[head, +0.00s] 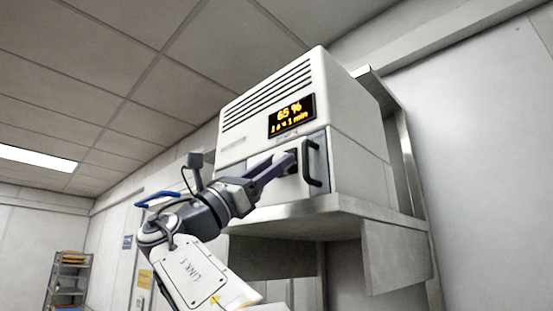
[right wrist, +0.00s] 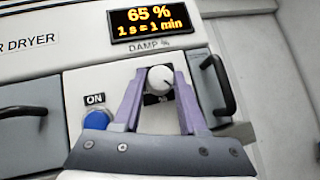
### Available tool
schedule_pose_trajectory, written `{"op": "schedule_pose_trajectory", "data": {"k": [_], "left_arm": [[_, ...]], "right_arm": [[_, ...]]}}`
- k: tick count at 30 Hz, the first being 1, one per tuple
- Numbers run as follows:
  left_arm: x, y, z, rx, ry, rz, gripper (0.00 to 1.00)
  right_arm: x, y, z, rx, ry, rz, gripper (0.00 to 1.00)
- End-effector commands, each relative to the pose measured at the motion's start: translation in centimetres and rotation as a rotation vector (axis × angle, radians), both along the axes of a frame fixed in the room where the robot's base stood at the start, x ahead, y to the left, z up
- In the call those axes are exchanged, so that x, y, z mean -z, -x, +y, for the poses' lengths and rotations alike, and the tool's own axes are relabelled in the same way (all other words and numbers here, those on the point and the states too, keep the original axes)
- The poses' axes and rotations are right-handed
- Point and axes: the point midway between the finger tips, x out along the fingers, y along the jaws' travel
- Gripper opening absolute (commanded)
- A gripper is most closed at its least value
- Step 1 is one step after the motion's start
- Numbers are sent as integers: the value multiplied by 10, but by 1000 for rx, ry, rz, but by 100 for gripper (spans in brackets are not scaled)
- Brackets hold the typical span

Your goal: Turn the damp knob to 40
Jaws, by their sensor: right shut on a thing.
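The damp knob (right wrist: 159,80) is a round white knob with a dark pointer line, under the label "DAMP %" in the right wrist view. The line points toward the lower right. My right gripper (right wrist: 160,84) has its two purple fingers on either side of the knob, shut on it. In the head view the right gripper (head: 290,160) reaches the dryer's front and hides the knob. The display (right wrist: 150,20) reads "65 %" and "1 s = 1 min" in orange; it also shows in the head view (head: 291,116). My left gripper is not in view.
The white dryer (head: 270,85) stands on a metal shelf (head: 330,212) on the wall. A blue button (right wrist: 97,120) marked "ON" is left of the knob. A dark door handle (right wrist: 218,85) is close on the right, another (right wrist: 22,112) at far left.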

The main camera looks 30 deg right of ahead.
Motion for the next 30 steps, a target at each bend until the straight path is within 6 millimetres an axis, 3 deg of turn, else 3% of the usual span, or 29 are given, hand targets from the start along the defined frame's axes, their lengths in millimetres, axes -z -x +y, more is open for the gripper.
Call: {"op": "schedule_pose_trajectory", "data": {"k": [20,21,23,30], "left_arm": [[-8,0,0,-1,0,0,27],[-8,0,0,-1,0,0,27],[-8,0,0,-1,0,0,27],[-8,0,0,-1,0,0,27]], "right_arm": [[3,-3,1,1,-30,-71,0],[3,-3,1,0,-30,-70,45],[2,-3,1,1,-30,-71,68],[1,-2,0,1,-29,-73,71]]}}
